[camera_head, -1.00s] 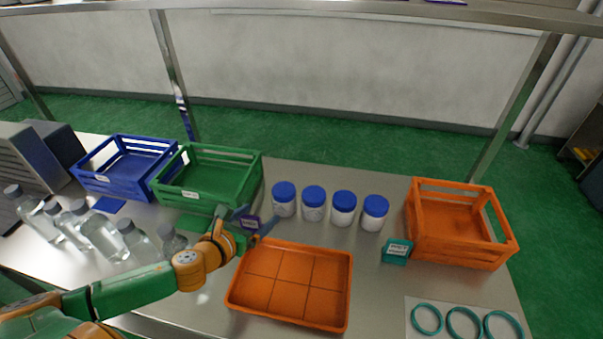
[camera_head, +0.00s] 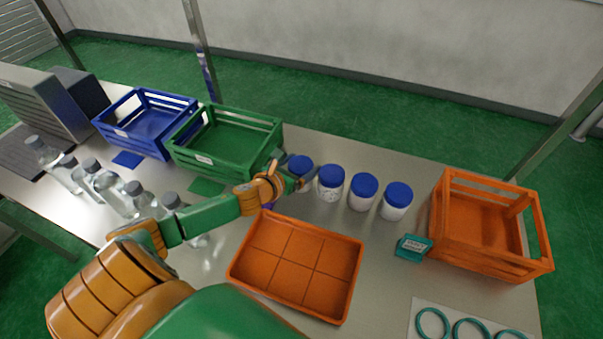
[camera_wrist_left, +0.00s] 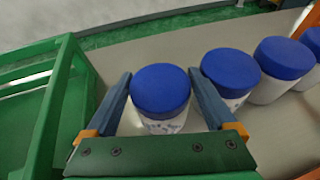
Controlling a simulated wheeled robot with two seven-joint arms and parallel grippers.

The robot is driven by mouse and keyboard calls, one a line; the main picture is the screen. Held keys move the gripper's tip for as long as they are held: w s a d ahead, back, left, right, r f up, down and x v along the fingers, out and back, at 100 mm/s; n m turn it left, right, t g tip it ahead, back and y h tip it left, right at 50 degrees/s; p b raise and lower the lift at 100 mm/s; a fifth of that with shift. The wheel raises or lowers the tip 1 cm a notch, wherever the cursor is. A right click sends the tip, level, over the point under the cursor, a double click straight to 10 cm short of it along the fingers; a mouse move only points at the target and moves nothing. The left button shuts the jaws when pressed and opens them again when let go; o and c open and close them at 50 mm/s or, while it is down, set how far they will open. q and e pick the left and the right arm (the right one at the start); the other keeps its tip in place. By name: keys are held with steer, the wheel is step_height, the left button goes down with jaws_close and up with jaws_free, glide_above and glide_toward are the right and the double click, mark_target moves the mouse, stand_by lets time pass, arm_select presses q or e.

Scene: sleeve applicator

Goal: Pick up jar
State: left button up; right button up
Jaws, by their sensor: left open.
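Several white jars with blue lids stand upright in a row on the table. The leftmost jar (camera_head: 299,165) is partly hidden by my left gripper (camera_head: 291,172) in the head view. In the left wrist view this jar (camera_wrist_left: 161,92) stands between the two fingers of my left gripper (camera_wrist_left: 160,98), which is open around it. I cannot tell whether either finger touches it. The second jar (camera_head: 331,183) stands close to its right, just outside the right finger. The third jar (camera_head: 362,192) and the rightmost jar (camera_head: 396,201) stand farther right. My right gripper is not in view.
A green crate (camera_head: 225,172) stands close left of the jar, with a blue crate (camera_head: 125,129) beyond it. An orange divided tray (camera_head: 234,273) lies in front. An orange crate (camera_head: 490,262) stands at the right. Clear bottles (camera_head: 110,190) stand at the left.

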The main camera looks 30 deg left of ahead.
arm_select(q)
steer(key=shift+s+r, duration=0.15)
steer(key=shift+s, duration=0.1)
steer(key=c, duration=1.2)
steer(key=shift+w, duration=0.15)
steer(key=shift+c, duration=0.4)
